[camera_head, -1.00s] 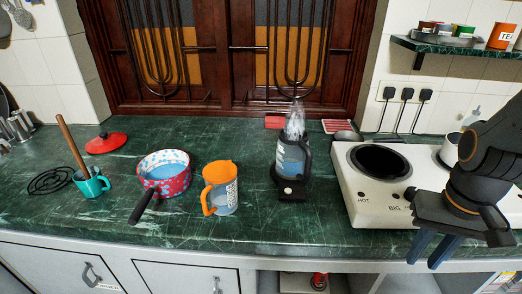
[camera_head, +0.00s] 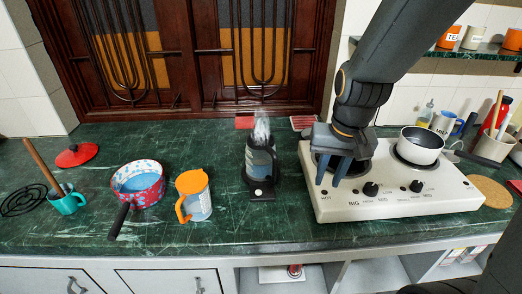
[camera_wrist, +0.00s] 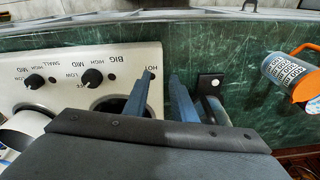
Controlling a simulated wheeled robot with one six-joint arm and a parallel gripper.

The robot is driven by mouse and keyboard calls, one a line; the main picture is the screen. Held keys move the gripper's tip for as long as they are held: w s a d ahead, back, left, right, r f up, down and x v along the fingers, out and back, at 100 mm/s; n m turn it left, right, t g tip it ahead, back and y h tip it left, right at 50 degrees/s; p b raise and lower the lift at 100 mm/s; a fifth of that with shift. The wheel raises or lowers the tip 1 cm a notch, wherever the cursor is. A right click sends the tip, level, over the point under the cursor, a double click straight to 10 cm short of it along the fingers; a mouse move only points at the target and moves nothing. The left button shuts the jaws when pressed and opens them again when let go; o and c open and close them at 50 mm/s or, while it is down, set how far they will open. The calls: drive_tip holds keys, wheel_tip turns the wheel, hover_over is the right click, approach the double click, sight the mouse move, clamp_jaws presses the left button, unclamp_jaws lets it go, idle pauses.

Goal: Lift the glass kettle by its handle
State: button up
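In the wrist view the kettle (camera_wrist: 214,104) is partly hidden behind my gripper, beside the right finger. My gripper (camera_head: 331,184) points down over the left front of the white stove, right of the kettle. In the wrist view my gripper (camera_wrist: 163,78) has its two blue fingers apart with nothing seen between them. The gripper and kettle look apart in the head view.
The white stove (camera_head: 395,205) lies under my gripper, with a white pot (camera_head: 419,147) on its right burner. An orange-lidded jug (camera_head: 194,196) and a red patterned pan (camera_head: 138,185) stand left of the kettle.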

drive_tip(key=w+a+r+m+g+y, duration=0.2)
drive_tip(key=w+a+m, duration=0.1)
drive_tip(key=w+m, duration=0.4)
drive_tip(key=m+g+y, duration=0.2)
drive_tip(key=m, duration=0.2)
approach(277, 167)
drive_tip(key=shift+w+d+f+p+x, duration=0.15)
drive_tip(key=shift+p+x, duration=0.55)
drive_tip(key=shift+x, duration=1.1)
drive_tip(key=shift+w+d+p+x, duration=0.1)
drive_tip(key=shift+w+p+x, duration=0.15)
drive_tip(key=shift+p+x, duration=1.05)
drive_tip(key=shift+w+d+f+p+x, duration=0.1)
drive_tip(key=shift+w+p+x, duration=0.1)
drive_tip(key=shift+x, duration=2.1)
drive_tip(key=shift+c, duration=0.3)
clamp_jaws()
